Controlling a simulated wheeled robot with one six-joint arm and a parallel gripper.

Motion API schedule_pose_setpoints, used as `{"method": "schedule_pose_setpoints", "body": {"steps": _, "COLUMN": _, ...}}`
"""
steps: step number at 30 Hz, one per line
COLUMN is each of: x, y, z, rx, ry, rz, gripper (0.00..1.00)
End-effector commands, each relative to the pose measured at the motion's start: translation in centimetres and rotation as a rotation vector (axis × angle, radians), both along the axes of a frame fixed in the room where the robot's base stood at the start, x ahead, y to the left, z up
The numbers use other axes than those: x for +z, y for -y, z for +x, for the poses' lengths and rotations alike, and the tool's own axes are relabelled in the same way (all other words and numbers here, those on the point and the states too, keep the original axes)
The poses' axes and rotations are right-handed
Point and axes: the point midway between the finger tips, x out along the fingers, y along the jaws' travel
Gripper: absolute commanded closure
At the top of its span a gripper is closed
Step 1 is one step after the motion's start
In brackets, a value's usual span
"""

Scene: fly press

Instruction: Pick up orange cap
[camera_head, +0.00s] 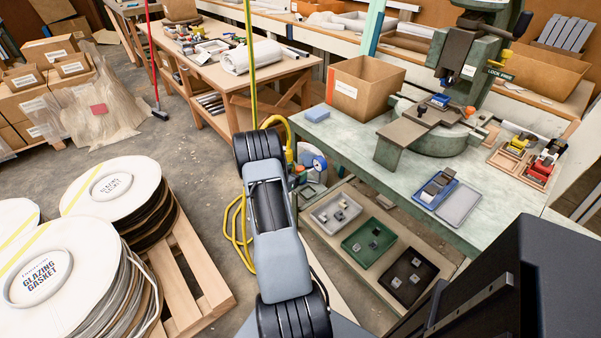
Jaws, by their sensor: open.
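I cannot pick out an orange cap with certainty. A small orange-red piece (470,111) shows on the fly press (440,130), too small to tell what it is. Red and yellow pieces (543,165) sit in wooden holders at the right end of the green bench (360,140). My arm rises in the lower middle of the view, left of the bench. My gripper's fingers do not show.
Small trays (368,241) hold metal parts on the shelf below.

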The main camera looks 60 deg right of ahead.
Motion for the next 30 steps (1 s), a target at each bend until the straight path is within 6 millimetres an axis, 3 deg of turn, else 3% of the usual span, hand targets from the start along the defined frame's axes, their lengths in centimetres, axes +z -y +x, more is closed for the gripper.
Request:
{"method": "schedule_pose_setpoints", "body": {"steps": 9, "x": -0.6, "y": 3.9, "z": -0.7, "rx": -0.002, "ry": 0.0, "rz": -0.001, "gripper": 0.35}}
{"method": "schedule_pose_setpoints", "body": {"steps": 20, "x": -0.7, "y": 4.5, "z": -0.8, "rx": 0.0, "ry": 0.001, "rz": 0.0, "gripper": 0.36}}
{"method": "schedule_pose_setpoints", "body": {"steps": 30, "x": -0.7, "y": 4.5, "z": -0.8, "rx": 0.0, "ry": 0.001, "rz": 0.0, "gripper": 0.68}}
